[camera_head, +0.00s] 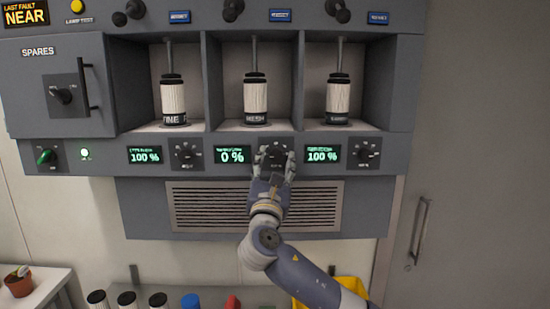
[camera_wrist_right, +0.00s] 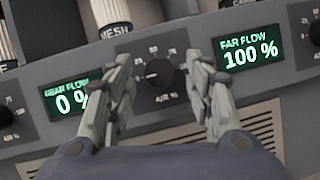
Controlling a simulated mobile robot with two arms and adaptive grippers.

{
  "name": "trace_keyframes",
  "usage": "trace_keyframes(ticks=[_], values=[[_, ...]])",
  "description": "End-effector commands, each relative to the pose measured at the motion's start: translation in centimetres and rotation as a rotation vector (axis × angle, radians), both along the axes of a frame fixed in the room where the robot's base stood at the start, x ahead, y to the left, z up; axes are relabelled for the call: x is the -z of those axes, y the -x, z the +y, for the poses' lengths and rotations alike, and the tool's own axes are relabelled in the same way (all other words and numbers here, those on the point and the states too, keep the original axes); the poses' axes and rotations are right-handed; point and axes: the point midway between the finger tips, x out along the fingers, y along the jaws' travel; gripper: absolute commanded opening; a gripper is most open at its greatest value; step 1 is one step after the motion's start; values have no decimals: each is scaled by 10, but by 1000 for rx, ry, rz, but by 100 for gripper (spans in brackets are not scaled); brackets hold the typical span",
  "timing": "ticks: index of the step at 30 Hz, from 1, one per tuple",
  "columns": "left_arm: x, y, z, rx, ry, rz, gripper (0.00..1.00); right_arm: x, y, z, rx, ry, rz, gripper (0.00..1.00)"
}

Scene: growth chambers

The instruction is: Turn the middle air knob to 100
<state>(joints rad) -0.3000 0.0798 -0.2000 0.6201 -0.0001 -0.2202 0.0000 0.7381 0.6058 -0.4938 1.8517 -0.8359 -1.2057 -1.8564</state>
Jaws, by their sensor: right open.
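The middle air knob (camera_wrist_right: 159,74) is a black round knob on the grey panel, with a dial scale around it. In the wrist view its white pointer mark points left. In the head view the knob (camera_head: 273,155) is partly covered by my right gripper (camera_head: 274,160). The right gripper also shows in the wrist view (camera_wrist_right: 165,85), open, with one finger on each side of the knob; I cannot tell whether they touch it. The green display (camera_head: 232,156) left of the knob reads 0 %. My left gripper is not in view.
The left air knob (camera_head: 186,155) has a display (camera_head: 145,156) reading 100 %, and the right air knob (camera_head: 365,154) has a display (camera_head: 322,154) also reading 100 %. Filter cartridges stand in the bays above. A vent grille (camera_head: 180,208) lies below the panel.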

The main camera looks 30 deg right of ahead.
Motion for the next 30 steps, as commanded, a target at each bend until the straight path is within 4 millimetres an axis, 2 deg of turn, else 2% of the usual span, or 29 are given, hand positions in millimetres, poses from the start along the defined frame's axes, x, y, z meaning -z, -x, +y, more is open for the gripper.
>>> trace_keyframes(ticks=[8,9,15,23,30], values=[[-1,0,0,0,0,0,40,-1,-2,-1,0,-1,-1,48],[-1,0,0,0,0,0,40,-1,-2,-1,0,-1,-1,46],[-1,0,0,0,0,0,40,-1,-1,-1,0,0,-1,4],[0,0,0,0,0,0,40,0,-1,-1,1,-9,-6,4],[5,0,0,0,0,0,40,0,-2,0,1,-84,-52,4]])
